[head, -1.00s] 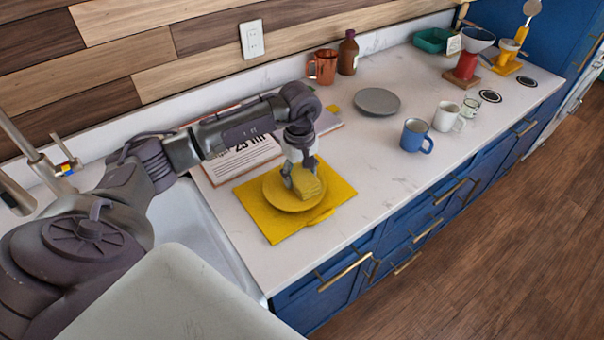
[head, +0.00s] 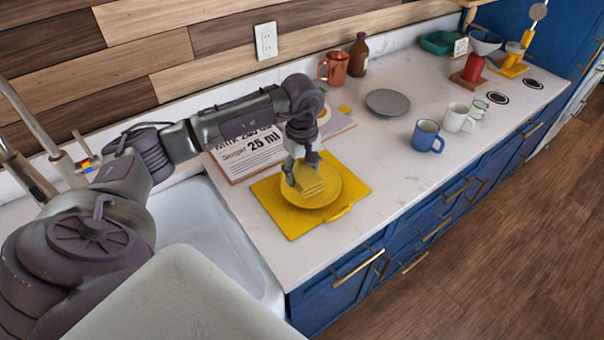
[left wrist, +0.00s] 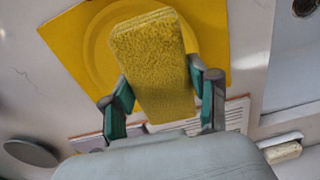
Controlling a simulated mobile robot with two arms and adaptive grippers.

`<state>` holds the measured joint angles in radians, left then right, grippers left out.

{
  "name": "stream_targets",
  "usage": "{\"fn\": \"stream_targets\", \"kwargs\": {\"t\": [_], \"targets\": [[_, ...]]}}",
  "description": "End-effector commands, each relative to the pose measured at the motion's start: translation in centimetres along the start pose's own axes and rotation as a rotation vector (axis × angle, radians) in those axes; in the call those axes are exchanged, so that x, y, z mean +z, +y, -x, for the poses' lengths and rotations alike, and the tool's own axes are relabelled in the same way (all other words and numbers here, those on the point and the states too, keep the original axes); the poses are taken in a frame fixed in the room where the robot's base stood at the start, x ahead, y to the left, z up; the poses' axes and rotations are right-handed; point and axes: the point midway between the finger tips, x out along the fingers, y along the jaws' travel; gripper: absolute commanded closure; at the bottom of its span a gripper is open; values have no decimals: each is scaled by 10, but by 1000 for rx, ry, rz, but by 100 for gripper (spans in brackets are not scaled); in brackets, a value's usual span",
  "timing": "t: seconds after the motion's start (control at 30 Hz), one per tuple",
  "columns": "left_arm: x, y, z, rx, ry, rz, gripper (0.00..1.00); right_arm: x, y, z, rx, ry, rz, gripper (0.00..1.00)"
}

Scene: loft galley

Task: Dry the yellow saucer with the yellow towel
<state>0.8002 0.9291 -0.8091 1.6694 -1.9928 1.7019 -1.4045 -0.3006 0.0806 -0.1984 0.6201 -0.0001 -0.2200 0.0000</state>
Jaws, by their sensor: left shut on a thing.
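The yellow saucer (head: 332,187) lies on a flat yellow mat (head: 292,225) on the counter; it also shows in the left wrist view (left wrist: 97,48). My left gripper (head: 302,172) is above the saucer, shut on the folded yellow towel (head: 309,186). In the left wrist view, the towel (left wrist: 150,60) is a thick, fuzzy block between the two fingers (left wrist: 160,88). The towel overlaps the saucer's middle and hides part of it. Contact looks likely, but I cannot tell for sure. My right gripper is in neither view.
A printed recipe page (head: 243,158) lies behind the mat. The sink (head: 190,215) is to the left. A grey plate (head: 388,102), copper mug (head: 335,68), brown bottle (head: 358,56), blue mug (head: 426,137) and white mug (head: 457,118) stand to the right. Counter between mat and blue mug is clear.

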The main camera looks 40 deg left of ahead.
Motion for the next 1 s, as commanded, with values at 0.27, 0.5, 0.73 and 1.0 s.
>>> {"fn": "stream_targets", "kwargs": {"t": [0.27,0.5,0.73,1.0], "targets": [[-2,-2,23,0,2,7,68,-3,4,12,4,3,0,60],[-2,-4,39,1,1,13,68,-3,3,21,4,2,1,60],[-2,-5,48,0,1,17,68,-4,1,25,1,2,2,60],[-2,-5,48,0,1,17,68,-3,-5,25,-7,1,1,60]]}}
